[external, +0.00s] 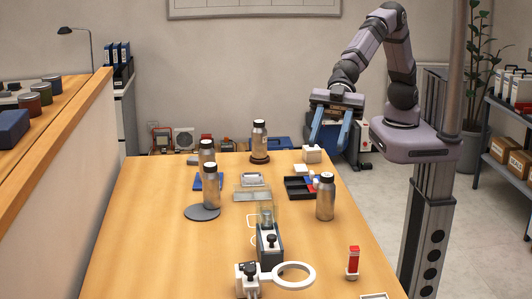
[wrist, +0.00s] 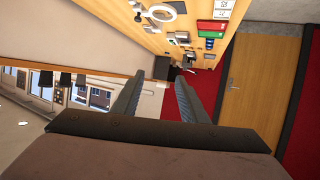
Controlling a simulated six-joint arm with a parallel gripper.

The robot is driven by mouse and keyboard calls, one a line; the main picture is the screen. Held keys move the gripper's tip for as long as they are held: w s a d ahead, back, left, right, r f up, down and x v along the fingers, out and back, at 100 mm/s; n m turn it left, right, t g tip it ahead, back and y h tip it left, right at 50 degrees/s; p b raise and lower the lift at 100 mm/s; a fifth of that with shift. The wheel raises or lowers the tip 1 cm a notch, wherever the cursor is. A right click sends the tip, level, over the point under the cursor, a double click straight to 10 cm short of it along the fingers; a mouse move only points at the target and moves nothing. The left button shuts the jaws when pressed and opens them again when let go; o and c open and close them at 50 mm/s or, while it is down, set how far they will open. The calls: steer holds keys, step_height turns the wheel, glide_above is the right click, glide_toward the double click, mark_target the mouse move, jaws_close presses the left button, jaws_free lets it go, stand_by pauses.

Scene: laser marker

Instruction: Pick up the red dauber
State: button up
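The red dauber (external: 353,260), a small upright bottle with a red body and a pale base, stands near the right front of the wooden table in the external view. I cannot clearly pick it out in the wrist view. My gripper (external: 329,140) is raised above the far right end of the table, well away from the dauber. Its two blue-grey fingers are spread apart with nothing between them, as the wrist view (wrist: 158,100) also shows.
More bottles stand further back. The table's right edge is close to the dauber.

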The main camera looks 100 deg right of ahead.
steer(key=s+a+f+n+g+y, duration=0.1)
steer(key=s+a+f+n+g, duration=0.15)
steer(key=s+a, duration=0.35)
glide_toward(352, 271)
steer(key=shift+w+a+r+g+b, duration=0.25)
steer(key=shift+a+r+b, duration=0.2)
steer(key=shift+a, duration=0.2)
steer(key=shift+p+x, duration=1.15)
steer(key=shift+x, duration=0.8)
steer(key=shift+p+x, duration=0.5)
steer(key=shift+x, duration=1.15)
steer(key=shift+r, duration=0.15)
jaws_close()
